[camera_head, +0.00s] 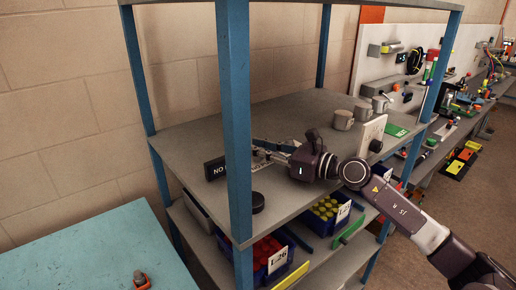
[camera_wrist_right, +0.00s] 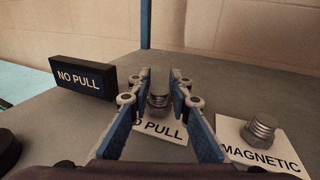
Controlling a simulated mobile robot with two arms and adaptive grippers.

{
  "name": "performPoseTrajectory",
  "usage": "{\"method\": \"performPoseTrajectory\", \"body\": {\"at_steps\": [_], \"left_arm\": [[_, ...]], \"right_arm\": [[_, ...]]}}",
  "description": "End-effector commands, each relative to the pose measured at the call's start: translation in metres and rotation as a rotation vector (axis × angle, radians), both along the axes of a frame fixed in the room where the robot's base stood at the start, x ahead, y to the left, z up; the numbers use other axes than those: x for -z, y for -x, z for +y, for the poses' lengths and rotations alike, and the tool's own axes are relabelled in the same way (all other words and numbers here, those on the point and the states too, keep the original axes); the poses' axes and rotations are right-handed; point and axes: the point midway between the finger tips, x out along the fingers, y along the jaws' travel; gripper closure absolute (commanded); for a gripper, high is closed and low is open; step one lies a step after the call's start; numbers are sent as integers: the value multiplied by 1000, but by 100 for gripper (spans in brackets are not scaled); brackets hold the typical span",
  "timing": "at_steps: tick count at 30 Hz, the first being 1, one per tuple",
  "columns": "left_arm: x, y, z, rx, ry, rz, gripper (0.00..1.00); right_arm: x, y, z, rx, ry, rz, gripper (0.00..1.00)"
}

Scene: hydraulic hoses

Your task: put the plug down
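A metal plug (camera_wrist_right: 158,101), like a threaded bolt, stands upright on a white card (camera_wrist_right: 165,134) reading "PULL", partly covered. A second plug (camera_wrist_right: 260,130) stands on a white card (camera_wrist_right: 275,158) marked "MAGNETIC", right of my fingers. My right gripper (camera_wrist_right: 160,82) reaches low over the shelf, with its two blue-padded fingers apart on either side of the first plug. I see a gap to the plug and no clear contact. In the head view my right gripper (camera_head: 268,150) is over the upper shelf, and the plugs cannot be made out. My left gripper is not in view.
A black "NO PULL" block (camera_wrist_right: 82,78) stands left of my fingers. A black round piece (camera_head: 257,202) lies near the shelf's front edge. Mugs (camera_head: 343,120) stand behind. Blue shelf posts (camera_head: 235,120) flank the arm. Bins (camera_head: 268,255) sit below.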

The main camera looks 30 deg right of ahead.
Motion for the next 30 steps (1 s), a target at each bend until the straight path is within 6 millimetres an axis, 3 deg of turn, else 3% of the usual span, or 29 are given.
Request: {"method": "performPoseTrajectory", "body": {"at_steps": [1, 3, 9, 18, 20, 30], "left_arm": [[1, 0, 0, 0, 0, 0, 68], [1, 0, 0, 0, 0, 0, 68], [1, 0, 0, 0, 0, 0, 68], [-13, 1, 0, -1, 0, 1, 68], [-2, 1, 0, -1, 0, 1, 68], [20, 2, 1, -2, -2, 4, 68]], "right_arm": [[13, 1, 3, -8, 0, 24, 74], [14, 1, 4, -8, -1, 27, 67], [16, 1, 3, -8, -2, 29, 67], [1, 3, 3, -8, -2, 30, 67], [7, 10, -1, -7, -2, 28, 67], [-1, 50, -20, -5, -3, 18, 67]]}}
